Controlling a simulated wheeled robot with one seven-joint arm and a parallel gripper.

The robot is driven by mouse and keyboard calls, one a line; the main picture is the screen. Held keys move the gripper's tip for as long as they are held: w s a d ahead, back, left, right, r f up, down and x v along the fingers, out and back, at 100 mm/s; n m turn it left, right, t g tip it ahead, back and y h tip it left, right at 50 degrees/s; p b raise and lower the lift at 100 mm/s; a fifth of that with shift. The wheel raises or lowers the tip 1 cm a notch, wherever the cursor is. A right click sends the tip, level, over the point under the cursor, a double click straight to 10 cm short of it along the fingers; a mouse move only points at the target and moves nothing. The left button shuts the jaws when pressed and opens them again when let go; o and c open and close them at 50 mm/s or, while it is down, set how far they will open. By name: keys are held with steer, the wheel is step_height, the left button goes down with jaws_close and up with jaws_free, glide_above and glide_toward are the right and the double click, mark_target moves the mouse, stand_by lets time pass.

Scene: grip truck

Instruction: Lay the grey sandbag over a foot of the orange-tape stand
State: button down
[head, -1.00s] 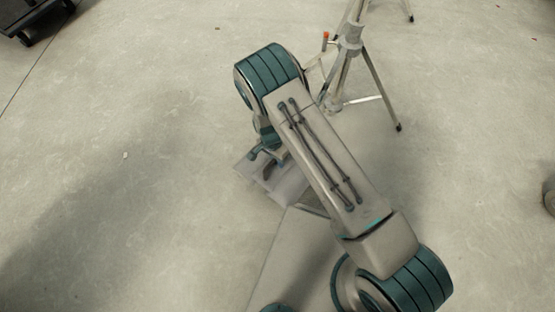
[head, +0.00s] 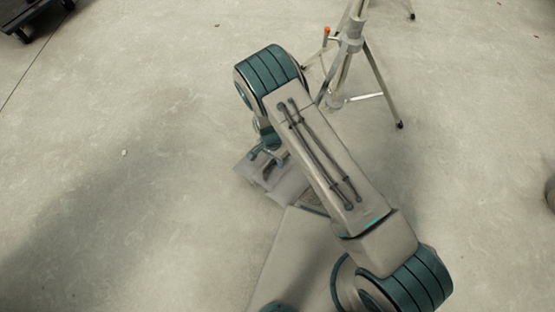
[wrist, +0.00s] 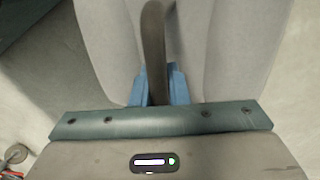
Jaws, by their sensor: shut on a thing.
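My gripper (wrist: 158,88) has blue fingers and is shut on the dark strap handle of the grey sandbag (wrist: 235,50). In the wrist view the bag's two pale lobes lie either side of the strap. In the head view the gripper (head: 268,153) is below my elbow, with part of the sandbag (head: 248,170) showing under it; my arm hides much of the rest. A metal tripod stand (head: 350,45) with a small orange mark is upright at the upper right of the gripper. One foot reaches right; my arm covers part of the left side of its base.
A dark wheeled cart (head: 35,14) is at the top left corner. A dark round object (head: 550,195) is cut off at the right edge. The concrete floor on the left and lower right is bare.

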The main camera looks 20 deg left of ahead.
steer(key=shift+w+f, duration=0.1)
steer(key=c, duration=1.3)
jaws_free()
steer(key=shift+d+f, duration=0.15)
steer(key=a+r+p, duration=0.1)
steer(key=r, duration=0.3)
steer(key=a+r+p, duration=0.1)
steer(key=r+p, duration=0.1)
steer(key=r, duration=0.3)
steer(key=r+p, duration=0.2)
steer(key=r, duration=0.3)
steer(key=shift+w+a, duration=0.4)
steer(key=shift+f, duration=0.1)
